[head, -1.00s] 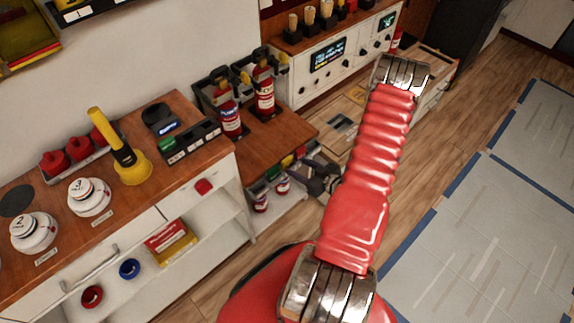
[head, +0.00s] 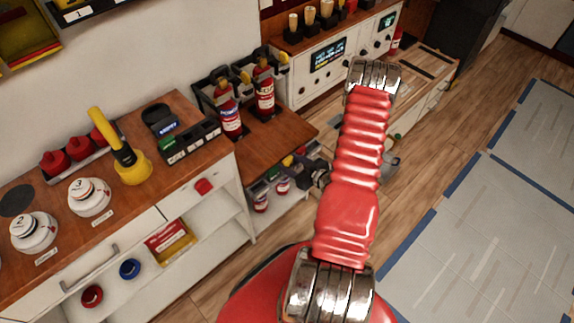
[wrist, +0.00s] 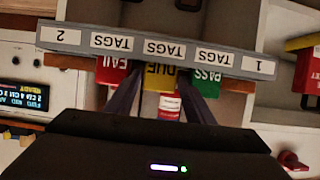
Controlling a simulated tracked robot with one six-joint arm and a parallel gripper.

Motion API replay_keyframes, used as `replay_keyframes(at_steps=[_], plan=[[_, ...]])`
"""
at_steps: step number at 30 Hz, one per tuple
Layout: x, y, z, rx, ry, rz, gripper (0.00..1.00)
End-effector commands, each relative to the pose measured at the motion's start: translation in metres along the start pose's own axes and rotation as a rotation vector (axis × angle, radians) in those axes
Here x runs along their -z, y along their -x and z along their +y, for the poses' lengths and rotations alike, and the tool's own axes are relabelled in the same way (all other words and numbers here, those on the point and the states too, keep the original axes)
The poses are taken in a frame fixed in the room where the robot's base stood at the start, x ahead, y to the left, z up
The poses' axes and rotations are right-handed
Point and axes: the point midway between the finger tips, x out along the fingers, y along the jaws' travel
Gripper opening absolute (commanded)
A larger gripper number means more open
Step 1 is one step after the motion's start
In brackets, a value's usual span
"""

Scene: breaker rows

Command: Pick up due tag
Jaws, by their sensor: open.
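The yellow due tag (wrist: 160,78) hangs in the middle of a grey tag rack in the wrist view, its lettering upside down. The red fail tag (wrist: 111,72) is to its left and the green pass tag (wrist: 205,80) to its right. My gripper (wrist: 157,88) is open, with its dark fingers on either side of the yellow tag and no visible grip on it. A red and white cylinder (wrist: 169,108) shows just below the tag, between the fingers. In the head view my gripper (head: 318,170) is beside the low shelf, partly hidden by my red arm.
The grey tag rack (wrist: 240,67) spans the wrist view. Small red canisters (head: 261,201) stand in the low shelf in the head view. Two fire extinguishers (head: 264,94) stand above it. A control panel (head: 328,58) is behind. Wooden floor (head: 445,150) is clear at right.

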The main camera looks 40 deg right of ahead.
Motion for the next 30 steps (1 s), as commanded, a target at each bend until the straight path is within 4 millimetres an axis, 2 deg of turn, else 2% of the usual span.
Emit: replay_keyframes(at_steps=[15, 28, 30], plan=[[0.0001, -0.0002, 0.0001, 0.000, 0.000, 0.000, 0.48], [0.0000, -0.0001, 0.0000, 0.000, 0.000, 0.000, 0.19], [0.0001, -0.0001, 0.0001, 0.000, 0.000, 0.000, 0.17]])
